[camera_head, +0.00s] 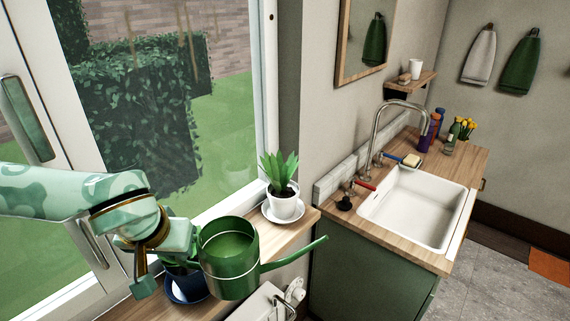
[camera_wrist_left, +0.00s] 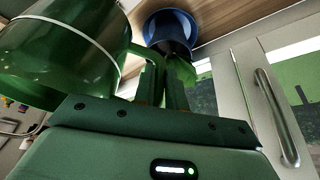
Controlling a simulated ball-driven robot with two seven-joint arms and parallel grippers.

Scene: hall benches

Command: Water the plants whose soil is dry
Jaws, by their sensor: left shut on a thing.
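My left gripper (camera_head: 158,245) is shut on the handle of a green watering can (camera_head: 232,275) with a pale band. The can is held about upright above the wooden sill, its spout pointing right. In the left wrist view the can (camera_wrist_left: 60,50) fills the upper left, beside my left gripper (camera_wrist_left: 163,85). A leafy plant in a white pot (camera_head: 284,207) stands on a white saucer to the can's right. Soil dryness cannot be told. My right gripper is out of view.
A white radiator (camera_head: 262,304) is below the sill.

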